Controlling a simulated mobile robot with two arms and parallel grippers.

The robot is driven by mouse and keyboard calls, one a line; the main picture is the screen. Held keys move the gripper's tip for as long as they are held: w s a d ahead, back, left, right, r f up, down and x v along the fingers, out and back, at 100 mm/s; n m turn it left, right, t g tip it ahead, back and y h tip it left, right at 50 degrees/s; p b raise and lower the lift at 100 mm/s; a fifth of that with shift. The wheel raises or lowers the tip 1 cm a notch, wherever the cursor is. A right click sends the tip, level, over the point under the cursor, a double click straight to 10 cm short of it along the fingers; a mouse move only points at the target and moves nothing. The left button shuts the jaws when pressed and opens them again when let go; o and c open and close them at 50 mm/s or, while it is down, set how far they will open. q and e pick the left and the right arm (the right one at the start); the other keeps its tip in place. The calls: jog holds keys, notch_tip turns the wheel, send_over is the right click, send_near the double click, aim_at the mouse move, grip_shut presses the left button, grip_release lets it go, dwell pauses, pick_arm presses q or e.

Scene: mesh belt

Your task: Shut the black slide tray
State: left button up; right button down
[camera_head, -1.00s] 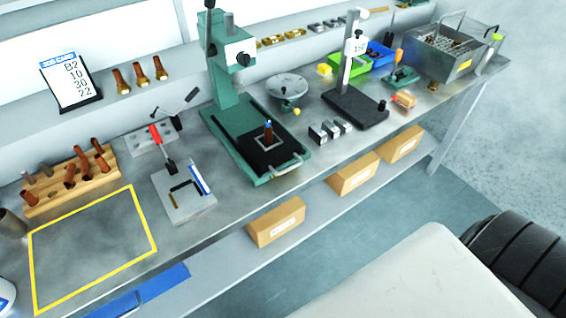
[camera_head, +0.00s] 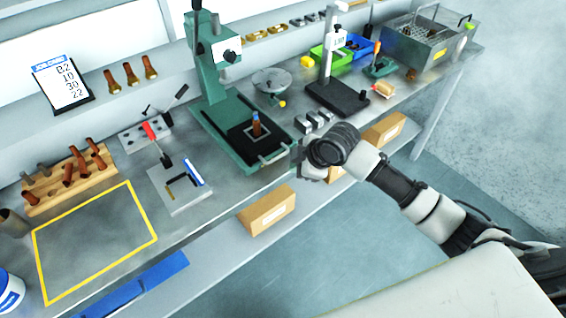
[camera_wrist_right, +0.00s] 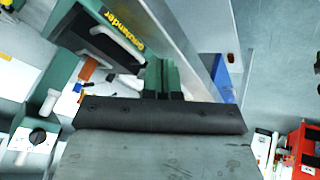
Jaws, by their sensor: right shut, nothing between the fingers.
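The black slide tray (camera_head: 240,135) lies on the green base of the press (camera_head: 212,75) at the middle of the bench. My left gripper is not in view.
A clamp fixture (camera_head: 180,187) and yellow-outlined area (camera_head: 95,245) lie left of the press. Metal blocks (camera_head: 315,121) and a black-based stand (camera_head: 338,97) lie right. Cardboard boxes (camera_head: 266,211) sit on the lower shelf.

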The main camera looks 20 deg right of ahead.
notch_tip(320, 180, up, 7)
jog(key=s+a+n, duration=0.1)
jog(key=s+n, duration=0.2)
jog(key=shift+g, duration=0.4)
jog(key=shift+w+r+p+x, duration=0.2)
jog(key=shift+w+p+x, duration=0.3)
jog(key=shift+x, duration=1.6)
jog(key=shift+w+r+p+x, duration=0.2)
jog(key=shift+w+p+x, duration=0.3)
jog(key=shift+x, duration=1.65)
jog(key=shift+w+r+p+x, duration=0.3)
jog(key=shift+p+x, duration=0.35)
jog(key=shift+x, duration=1.45)
jog(key=shift+d+f, duration=0.1)
jog(key=shift+d, duration=0.05)
